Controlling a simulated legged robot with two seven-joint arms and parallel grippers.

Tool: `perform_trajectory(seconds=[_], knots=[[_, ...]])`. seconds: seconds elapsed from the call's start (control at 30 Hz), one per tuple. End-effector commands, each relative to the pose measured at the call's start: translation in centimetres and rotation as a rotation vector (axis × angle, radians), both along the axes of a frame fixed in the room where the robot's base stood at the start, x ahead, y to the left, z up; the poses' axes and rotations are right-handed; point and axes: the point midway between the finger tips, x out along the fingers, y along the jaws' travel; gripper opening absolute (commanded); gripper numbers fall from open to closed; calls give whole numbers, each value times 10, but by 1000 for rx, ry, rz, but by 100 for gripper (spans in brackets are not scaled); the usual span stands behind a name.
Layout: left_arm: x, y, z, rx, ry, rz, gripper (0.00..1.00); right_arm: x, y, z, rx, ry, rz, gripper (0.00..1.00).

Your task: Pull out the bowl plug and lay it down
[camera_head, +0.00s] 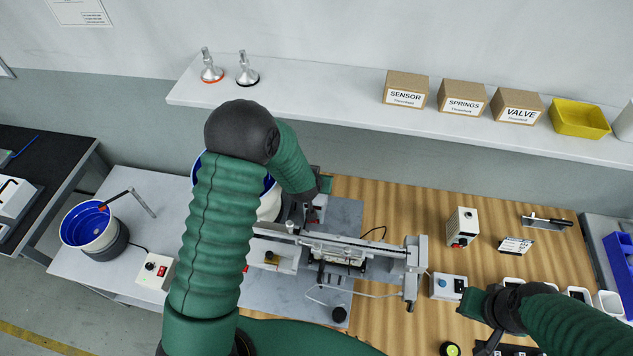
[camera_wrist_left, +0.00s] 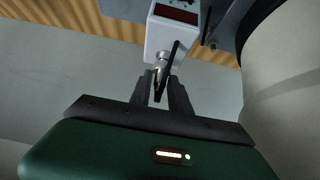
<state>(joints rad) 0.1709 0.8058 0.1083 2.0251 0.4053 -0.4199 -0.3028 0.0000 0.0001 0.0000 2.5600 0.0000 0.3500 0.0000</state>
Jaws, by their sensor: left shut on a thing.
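In the left wrist view, the bowl plug (camera_wrist_left: 160,67), a silver connector with a dark part beside it, sits against the end of a white box (camera_wrist_left: 172,36). My left gripper (camera_wrist_left: 160,92) is shut on the plug's near end. I cannot tell whether the plug is still seated in the box. In the head view my left arm arches over the blue-lined bowl (camera_head: 269,190), and the hand reaches down beside it; the fingertips and plug are not clear there. My right gripper (camera_head: 477,312) is low at the right, above the wooden bench; its jaw opening is unclear.
A gantry rail (camera_head: 350,246) crosses the bench right of my left arm. A second blue-lined bowl (camera_head: 88,224) stands at the left with a switch box (camera_head: 156,271) near it. Bare wood (camera_head: 395,200) lies behind the gantry.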

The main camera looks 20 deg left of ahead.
Motion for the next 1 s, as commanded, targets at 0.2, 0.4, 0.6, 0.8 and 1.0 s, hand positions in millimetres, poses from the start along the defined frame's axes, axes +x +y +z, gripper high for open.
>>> perform_trajectory(seconds=[0.2, 0.4, 0.6, 0.8, 1.0], knots=[[0, 0, 12, 1, 0, -1, 0, 0, 0, 10, 0, 0, 0, 0], [0, 0, 21, 0, 1, -1, 0, 0, 0, 17, 0, 0, 0, 0], [0, -1, 31, -1, 2, -1, 0, 0, 0, 25, 0, 0, 0, 0], [0, 0, 37, -1, 2, 0, 0, 0, 0, 30, 0, 0, 0, 0], [0, 0, 36, -1, 2, 0, 0, 0, 0, 29, 0, 0, 0, 0]])
